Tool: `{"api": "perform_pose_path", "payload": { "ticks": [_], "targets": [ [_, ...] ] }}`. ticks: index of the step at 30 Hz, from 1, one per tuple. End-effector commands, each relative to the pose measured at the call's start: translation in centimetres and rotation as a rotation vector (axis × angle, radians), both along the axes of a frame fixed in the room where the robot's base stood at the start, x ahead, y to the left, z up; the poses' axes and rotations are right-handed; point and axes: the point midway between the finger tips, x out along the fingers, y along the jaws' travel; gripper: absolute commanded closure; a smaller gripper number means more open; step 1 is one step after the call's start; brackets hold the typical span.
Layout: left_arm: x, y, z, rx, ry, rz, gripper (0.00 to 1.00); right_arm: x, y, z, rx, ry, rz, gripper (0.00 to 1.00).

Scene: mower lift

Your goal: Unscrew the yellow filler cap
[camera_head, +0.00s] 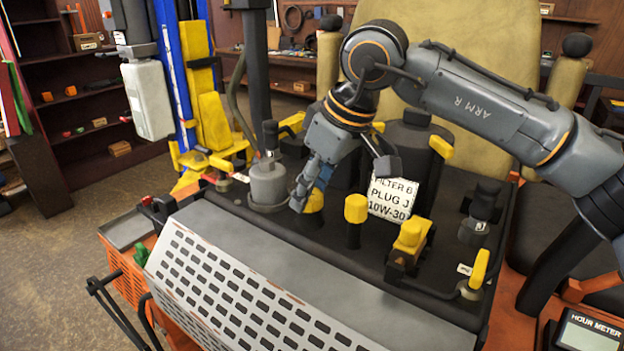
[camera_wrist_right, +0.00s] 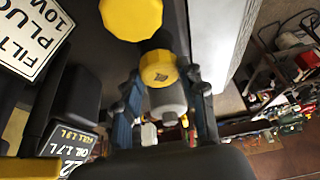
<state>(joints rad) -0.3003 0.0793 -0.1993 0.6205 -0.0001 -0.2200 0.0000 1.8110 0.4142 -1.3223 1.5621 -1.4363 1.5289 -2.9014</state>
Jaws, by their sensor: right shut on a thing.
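My right gripper (camera_head: 311,190) comes down from above onto a yellow cap (camera_head: 313,204) on the dark deck and is shut on it. The right wrist view shows this yellow cap (camera_wrist_right: 158,67) between the two blue-grey fingers, on a dark neck. The fingers partly cover it in the head view, and whether its thread is still engaged cannot be seen. A second yellow cap (camera_head: 356,208) stands on a black neck just to the right, apart from the gripper. My left gripper is not in view.
A white label card (camera_head: 392,198) reading "FILTER B PLUG J 10W-30" stands behind the second cap. A grey canister (camera_head: 268,184) is close left of the gripper. A yellow-topped block (camera_head: 411,236) sits to the right. A perforated grey panel (camera_head: 235,280) lies in front.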

Motion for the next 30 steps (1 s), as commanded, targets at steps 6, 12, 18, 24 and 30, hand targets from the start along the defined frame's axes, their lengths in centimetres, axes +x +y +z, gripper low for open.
{"api": "perform_pose_path", "payload": {
  "ticks": [6,12,18,24,30],
  "targets": [
    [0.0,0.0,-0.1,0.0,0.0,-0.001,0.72,0.0,0.0,0.0,0.0,-0.001,-0.003,0.49],
    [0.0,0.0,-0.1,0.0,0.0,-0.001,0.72,0.0,0.0,0.0,0.0,-0.001,-0.004,0.33],
    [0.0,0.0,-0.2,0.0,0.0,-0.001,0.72,0.0,0.0,-0.1,0.0,-0.001,-0.011,0.33],
    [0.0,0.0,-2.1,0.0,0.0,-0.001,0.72,-0.1,0.2,-0.4,-0.001,-0.005,-0.195,0.33],
    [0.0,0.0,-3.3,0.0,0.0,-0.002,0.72,-0.2,0.3,-0.3,-0.003,-0.004,-0.469,0.33]
  ]
}}
